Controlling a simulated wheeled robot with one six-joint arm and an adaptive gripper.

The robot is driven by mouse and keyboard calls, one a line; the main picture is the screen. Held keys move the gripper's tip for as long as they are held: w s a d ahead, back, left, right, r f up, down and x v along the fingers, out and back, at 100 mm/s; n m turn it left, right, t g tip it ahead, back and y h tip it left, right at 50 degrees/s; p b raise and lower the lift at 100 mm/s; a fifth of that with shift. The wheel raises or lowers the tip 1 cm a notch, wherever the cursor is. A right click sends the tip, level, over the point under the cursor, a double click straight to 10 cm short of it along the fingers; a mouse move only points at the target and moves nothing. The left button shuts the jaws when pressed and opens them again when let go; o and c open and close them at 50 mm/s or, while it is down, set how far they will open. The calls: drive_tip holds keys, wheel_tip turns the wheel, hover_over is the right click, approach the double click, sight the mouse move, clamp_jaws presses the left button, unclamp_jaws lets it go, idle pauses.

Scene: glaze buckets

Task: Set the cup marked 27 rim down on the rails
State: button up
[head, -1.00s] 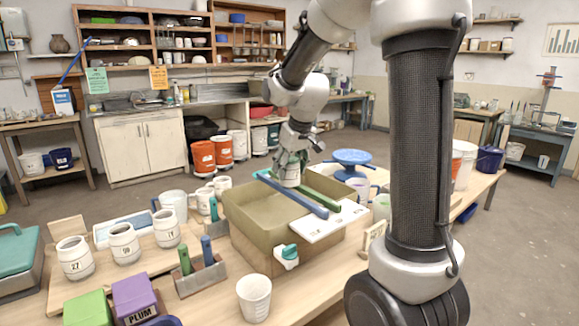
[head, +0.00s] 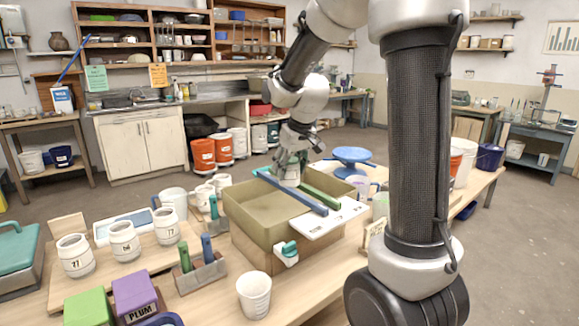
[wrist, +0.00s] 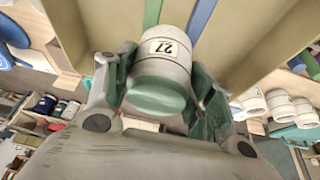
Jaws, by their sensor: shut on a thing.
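The cup marked 27 (wrist: 164,62) is white with a green base band. It is upside down in the wrist view, its green base toward my gripper and its rim toward the rails. My gripper (wrist: 163,90) is shut on it, one finger on each side. In the head view the cup (head: 291,177) is partly hidden under my gripper (head: 292,164). It is over the far part of the blue rail (head: 305,200) and green rail (head: 322,199), which lie across the olive tub (head: 248,217). I cannot tell whether its rim touches the rails.
Several white cups with number labels stand on a wooden board (head: 100,282) at the left. A white perforated plate (head: 334,219) lies at the tub's right end. A white pitcher (head: 174,202), a tool holder (head: 200,275) and a tumbler (head: 254,294) stand around the tub.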

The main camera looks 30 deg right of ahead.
drive_tip(key=o, duration=1.2)
drive_tip(key=v, duration=1.2)
